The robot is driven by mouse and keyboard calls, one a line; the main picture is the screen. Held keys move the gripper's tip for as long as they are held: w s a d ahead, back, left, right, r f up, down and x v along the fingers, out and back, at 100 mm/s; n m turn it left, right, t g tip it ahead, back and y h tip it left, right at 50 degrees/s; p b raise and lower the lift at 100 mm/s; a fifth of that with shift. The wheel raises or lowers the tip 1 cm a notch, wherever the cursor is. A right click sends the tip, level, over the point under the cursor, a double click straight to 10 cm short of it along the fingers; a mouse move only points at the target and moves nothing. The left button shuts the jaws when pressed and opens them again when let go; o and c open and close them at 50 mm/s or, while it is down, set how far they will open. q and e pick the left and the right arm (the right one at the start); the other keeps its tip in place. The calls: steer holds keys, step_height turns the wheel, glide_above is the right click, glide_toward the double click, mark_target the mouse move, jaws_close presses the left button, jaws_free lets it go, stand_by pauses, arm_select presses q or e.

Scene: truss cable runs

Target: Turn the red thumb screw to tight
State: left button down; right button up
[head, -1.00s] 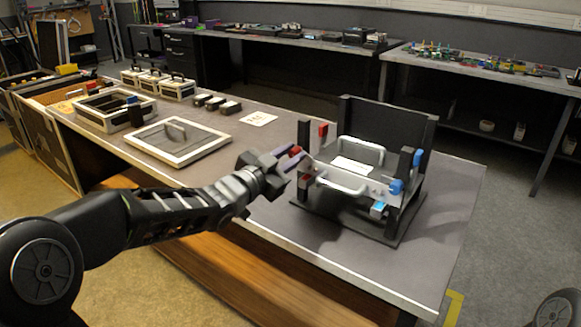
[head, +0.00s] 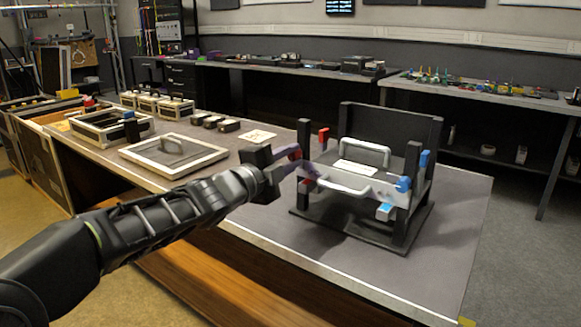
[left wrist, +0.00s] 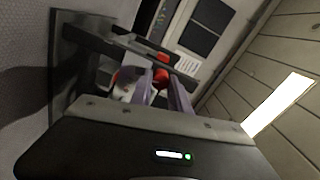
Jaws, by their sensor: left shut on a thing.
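The black rig (head: 432,135) stands on the bench, with dark posts and a pale tray with handles (head: 345,187) held between them. Red parts show at its left posts and blue knobs (head: 404,184) at its right. My left gripper (head: 302,163) is at the rig's front left post, its purple fingers shut on the red thumb screw. In the left wrist view the screw (left wrist: 160,77) shows as a red piece between the fingertips; the fingers hide much of it. The screw's turn angle cannot be told. My right gripper is out of view.
Another red piece (head: 323,134) sits by the rig's back left post. A framed panel (head: 172,155) and several boxes lie on the bench to the left. A paper label (head: 257,136) lies behind my gripper. The bench is clear right of the rig.

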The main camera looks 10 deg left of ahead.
arm_select(q)
steer(key=shift+f+m+b, duration=0.15)
steer(key=shift+m+b, duration=0.45)
steer(key=shift+m, duration=0.7)
steer(key=c, duration=1.2)
jaws_free()
steer(key=shift+c, duration=0.2)
steer(key=p+v, duration=0.1)
steer(key=v, duration=0.7)
